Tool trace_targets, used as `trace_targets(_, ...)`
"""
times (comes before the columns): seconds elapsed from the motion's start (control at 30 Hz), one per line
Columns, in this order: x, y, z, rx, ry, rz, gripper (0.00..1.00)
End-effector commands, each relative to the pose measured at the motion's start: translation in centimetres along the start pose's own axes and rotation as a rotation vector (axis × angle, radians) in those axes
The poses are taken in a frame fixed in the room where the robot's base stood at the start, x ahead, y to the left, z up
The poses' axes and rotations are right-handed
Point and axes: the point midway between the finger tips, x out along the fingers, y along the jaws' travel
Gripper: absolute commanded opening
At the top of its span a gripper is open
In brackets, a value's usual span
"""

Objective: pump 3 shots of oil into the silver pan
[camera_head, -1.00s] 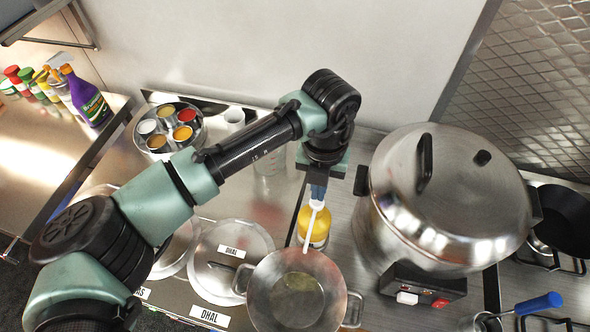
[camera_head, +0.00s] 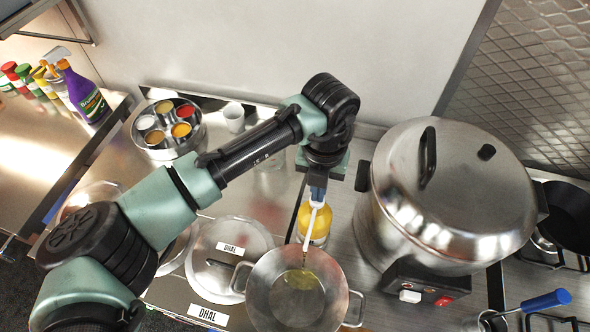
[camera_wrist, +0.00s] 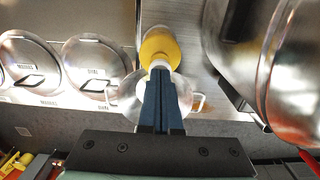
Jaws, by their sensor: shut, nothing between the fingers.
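The oil bottle (camera_head: 320,228) is yellow with a white pump top and stands upright behind the silver pan (camera_head: 262,300). Its white spout (camera_head: 308,234) points over the pan. A thin stream of oil falls from the spout tip, and a yellowish pool of oil (camera_head: 302,282) lies in the pan. My gripper (camera_head: 318,192) is shut and points down on top of the pump head, with nothing between its fingers. In the wrist view my gripper (camera_wrist: 161,72) covers part of the pan, and the yellow bottle (camera_wrist: 160,44) shows just beyond the fingertips.
A large lidded steel pot (camera_head: 440,200) stands close on the right of the bottle. Lidded dhal containers (camera_head: 228,262) lie to the left. A black pan (camera_head: 570,215) is at the far right.

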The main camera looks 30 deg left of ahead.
Motion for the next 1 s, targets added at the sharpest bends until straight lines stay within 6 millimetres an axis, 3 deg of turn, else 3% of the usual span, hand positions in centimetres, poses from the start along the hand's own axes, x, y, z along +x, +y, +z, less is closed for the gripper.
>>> trace_targets(0.1, 0.8, 0.0, -0.1, 0.000, 0.004, 0.001, 0.00)
trace_targets(0.37, 0.6, 0.0, -0.1, 0.000, 0.005, 0.001, 0.00)
trace_targets(1.0, -2.4, 0.0, -0.1, 0.001, 0.004, 0.000, 0.00)
